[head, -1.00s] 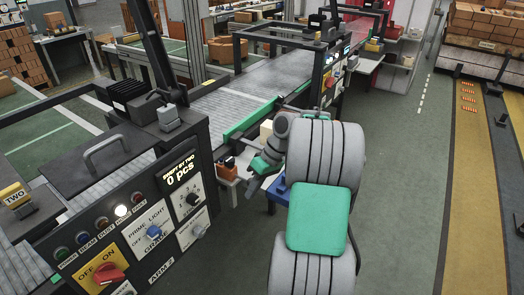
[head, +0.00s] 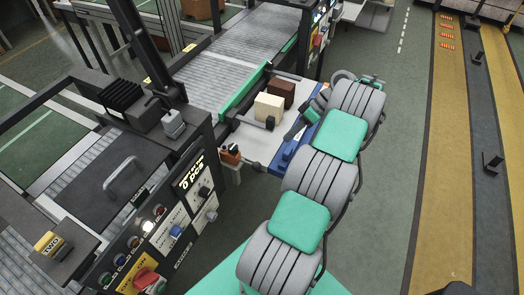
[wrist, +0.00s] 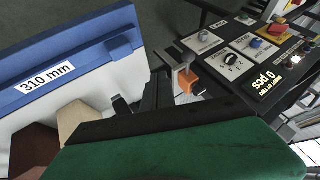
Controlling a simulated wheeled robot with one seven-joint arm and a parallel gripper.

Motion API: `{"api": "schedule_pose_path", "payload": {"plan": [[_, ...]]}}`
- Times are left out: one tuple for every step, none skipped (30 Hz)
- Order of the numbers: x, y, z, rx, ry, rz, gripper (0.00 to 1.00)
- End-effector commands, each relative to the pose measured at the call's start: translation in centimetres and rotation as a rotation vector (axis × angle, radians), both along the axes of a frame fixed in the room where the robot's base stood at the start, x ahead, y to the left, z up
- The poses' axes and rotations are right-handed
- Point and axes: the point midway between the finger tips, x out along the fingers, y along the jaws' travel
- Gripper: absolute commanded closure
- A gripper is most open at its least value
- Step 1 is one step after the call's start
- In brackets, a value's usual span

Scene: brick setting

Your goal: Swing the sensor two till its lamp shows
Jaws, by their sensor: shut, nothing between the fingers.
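A yellow block marked TWO (head: 48,243) sits on a dark plate at the lower left of the head view. A small orange unit with a dark top (head: 230,154) stands on a bracket at the corner of the control cabinet. It also shows in the wrist view (wrist: 188,82), just beyond my gripper (wrist: 154,92). My gripper is shut and empty, apart from the orange unit as far as I can tell. In the head view my wrist hangs over the blue-edged tray, and my fingertips are hard to make out. I cannot tell which unit is sensor two, and I see no lit lamp on either.
A white tray with a blue edge marked 310 mm (wrist: 45,84) holds a cream box (head: 268,108) and a brown box (head: 281,93). The control cabinet (head: 170,235) has knobs, lamps and a display reading 0 pcs.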

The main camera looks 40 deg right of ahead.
Motion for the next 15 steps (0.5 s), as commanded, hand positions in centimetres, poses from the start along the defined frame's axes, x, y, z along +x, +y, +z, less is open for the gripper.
{"api": "schedule_pose_path", "payload": {"plan": [[0.3, 0.5, -1.4, 0.0, 0.0, 0.005, 1.0], [0.6, 0.8, -1.8, -0.001, -0.001, 0.007, 1.0], [0.8, 1.1, -2.3, -0.002, -0.001, 0.009, 1.0], [0.9, 1.4, -2.7, -0.001, -0.001, 0.009, 1.0], [1.2, 1.9, -2.9, 0.001, 0.0, 0.009, 1.0], [1.4, 2.5, -3.5, 0.001, 0.0, 0.01, 1.0], [1.6, 2.9, -4.0, 0.0, 0.001, 0.01, 1.0], [1.8, 3.2, -4.3, 0.001, 0.002, 0.01, 1.0], [2.1, 3.7, -4.7, 0.002, 0.001, 0.008, 1.0], [2.2, 4.1, -5.1, 0.003, 0.001, 0.007, 1.0], [2.4, 4.5, -5.6, 0.001, 0.003, 0.008, 1.0], [2.7, 5.0, -6.1, 0.002, 0.002, 0.008, 1.0], [2.8, 5.3, -6.6, 0.003, 0.002, 0.006, 1.0], [3.0, 5.7, -7.1, 0.002, 0.001, 0.007, 1.0], [2.9, 6.2, -6.8, -0.001, 0.001, 0.007, 1.0]]}}
